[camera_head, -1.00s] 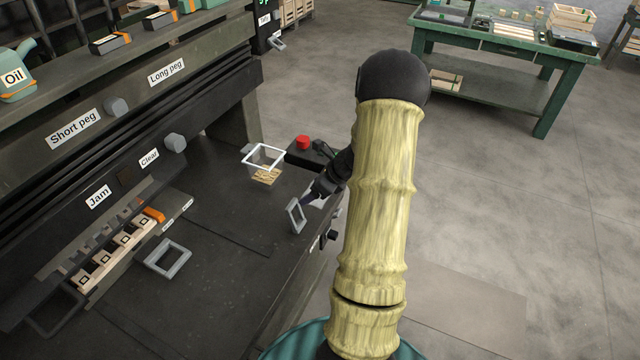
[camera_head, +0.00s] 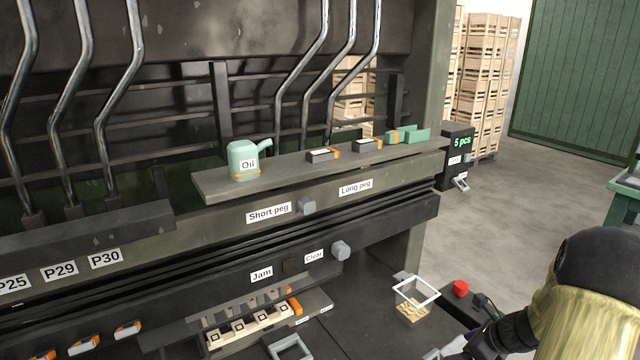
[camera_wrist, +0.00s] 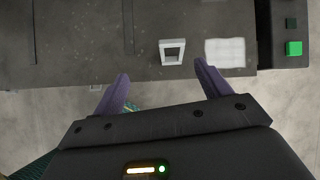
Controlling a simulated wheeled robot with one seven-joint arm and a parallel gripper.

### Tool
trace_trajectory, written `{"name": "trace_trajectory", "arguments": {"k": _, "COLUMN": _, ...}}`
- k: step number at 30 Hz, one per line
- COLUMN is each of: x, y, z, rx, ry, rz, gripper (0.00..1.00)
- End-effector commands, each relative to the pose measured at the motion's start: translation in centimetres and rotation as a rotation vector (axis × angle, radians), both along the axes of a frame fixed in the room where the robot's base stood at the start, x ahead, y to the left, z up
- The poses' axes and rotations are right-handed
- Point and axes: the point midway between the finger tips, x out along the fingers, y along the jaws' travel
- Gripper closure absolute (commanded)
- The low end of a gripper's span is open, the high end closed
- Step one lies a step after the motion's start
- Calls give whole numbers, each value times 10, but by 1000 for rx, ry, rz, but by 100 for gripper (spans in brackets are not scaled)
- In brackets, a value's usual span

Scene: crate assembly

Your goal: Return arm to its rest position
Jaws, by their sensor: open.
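My arm shows at the lower right of the head view, with a dark joint and a yellow sleeve; the gripper is not clear there. In the wrist view my gripper (camera_wrist: 160,70) has two purple fingers spread apart with nothing between them. They are near the front edge of a dark worktop (camera_wrist: 80,45). A small grey square frame (camera_wrist: 172,61) lies by that edge, ahead of the fingers. A pale square (camera_wrist: 225,52) lies to its right.
In the head view, a white-rimmed open container (camera_head: 416,291) and a red button (camera_head: 460,288) are beside my arm. A grey frame (camera_head: 290,348) lies near a row of wooden blocks (camera_head: 248,329). An oil can (camera_head: 243,160) stands on the shelf.

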Motion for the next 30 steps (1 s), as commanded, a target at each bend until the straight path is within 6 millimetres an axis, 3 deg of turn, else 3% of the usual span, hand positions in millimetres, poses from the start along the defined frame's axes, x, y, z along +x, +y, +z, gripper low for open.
{"name": "trace_trajectory", "arguments": {"k": 5, "x": -14, "y": 71, "z": 21, "rx": -212, "ry": 7, "rz": 442, "gripper": 24}}
{"name": "trace_trajectory", "arguments": {"k": 9, "x": -38, "y": 124, "z": 37, "rx": -411, "ry": -11, "rz": 872, "gripper": 24}}
{"name": "trace_trajectory", "arguments": {"k": 15, "x": -77, "y": 184, "z": 58, "rx": -685, "ry": -84, "rz": 1490, "gripper": 24}}
{"name": "trace_trajectory", "arguments": {"k": 21, "x": -115, "y": 224, "z": 76, "rx": -938, "ry": -200, "rz": 2069, "gripper": 24}}
{"name": "trace_trajectory", "arguments": {"k": 24, "x": -126, "y": 235, "z": 80, "rx": -1017, "ry": -245, "rz": 2251, "gripper": 24}}
{"name": "trace_trajectory", "arguments": {"k": 30, "x": -131, "y": 237, "z": 82, "rx": -1056, "ry": -268, "rz": 2341, "gripper": 24}}
